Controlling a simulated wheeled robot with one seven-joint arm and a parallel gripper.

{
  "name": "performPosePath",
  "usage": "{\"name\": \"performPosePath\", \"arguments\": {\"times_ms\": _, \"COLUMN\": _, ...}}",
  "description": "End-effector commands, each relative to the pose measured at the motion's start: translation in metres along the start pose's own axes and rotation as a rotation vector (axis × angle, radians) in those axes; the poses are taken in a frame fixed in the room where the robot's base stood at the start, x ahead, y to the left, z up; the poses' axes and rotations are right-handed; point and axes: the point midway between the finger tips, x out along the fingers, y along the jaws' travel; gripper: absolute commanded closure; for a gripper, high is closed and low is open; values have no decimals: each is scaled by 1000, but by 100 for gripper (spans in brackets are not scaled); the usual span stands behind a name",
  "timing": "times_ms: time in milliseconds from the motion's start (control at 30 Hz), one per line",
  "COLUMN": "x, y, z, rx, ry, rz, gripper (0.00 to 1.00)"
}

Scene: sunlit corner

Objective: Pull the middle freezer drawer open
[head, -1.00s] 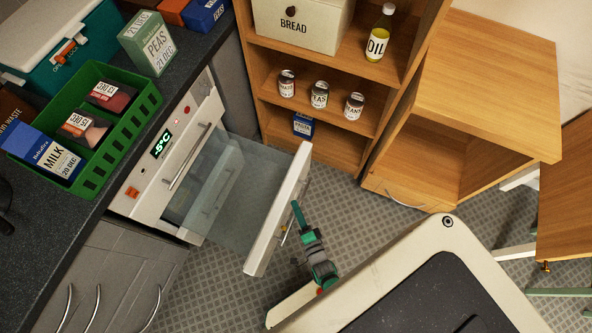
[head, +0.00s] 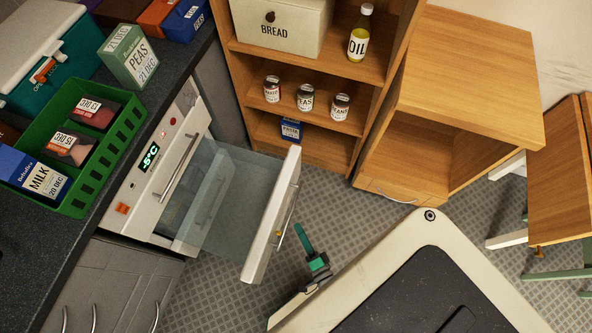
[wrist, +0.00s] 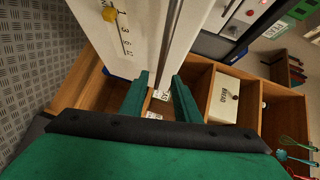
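The freezer (head: 128,200) is the white unit under the counter at left, with a green "-5°C" display. One drawer stands far out from it, with clear grey sides and a white front (head: 268,222). Its bar handle (head: 288,212) and a yellow knob are on the outer face. My gripper (head: 302,236) is just right of the open drawer's front, apparently clear of the handle. In the wrist view my gripper (wrist: 160,95) has green fingers apart, empty, with the handle bar (wrist: 172,35) beyond their tips.
A wooden shelf (head: 300,142) with jars, oil and a bread box stands behind the drawer. An open wooden cabinet (head: 470,75) is at right, with a wooden table (head: 558,190) beyond. The counter holds a green crate (head: 95,178) and boxes. Some patterned floor is free.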

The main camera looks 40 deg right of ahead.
Motion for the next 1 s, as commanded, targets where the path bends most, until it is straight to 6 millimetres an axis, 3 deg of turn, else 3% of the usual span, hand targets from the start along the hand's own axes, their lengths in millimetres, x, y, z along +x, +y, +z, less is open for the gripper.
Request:
{"name": "performPosePath", "arguments": {"times_ms": 233, "x": -21, "y": 0, "z": -2, "rx": 0, "ry": 7, "rz": 1, "gripper": 71}}
{"name": "performPosePath", "arguments": {"times_ms": 833, "x": -22, "y": 0, "z": -1, "rx": -1, "ry": 4, "rz": 1, "gripper": 71}}
{"name": "performPosePath", "arguments": {"times_ms": 1000, "x": -31, "y": -17, "z": 7, "rx": -95, "ry": -24, "rz": 2, "gripper": 71}}
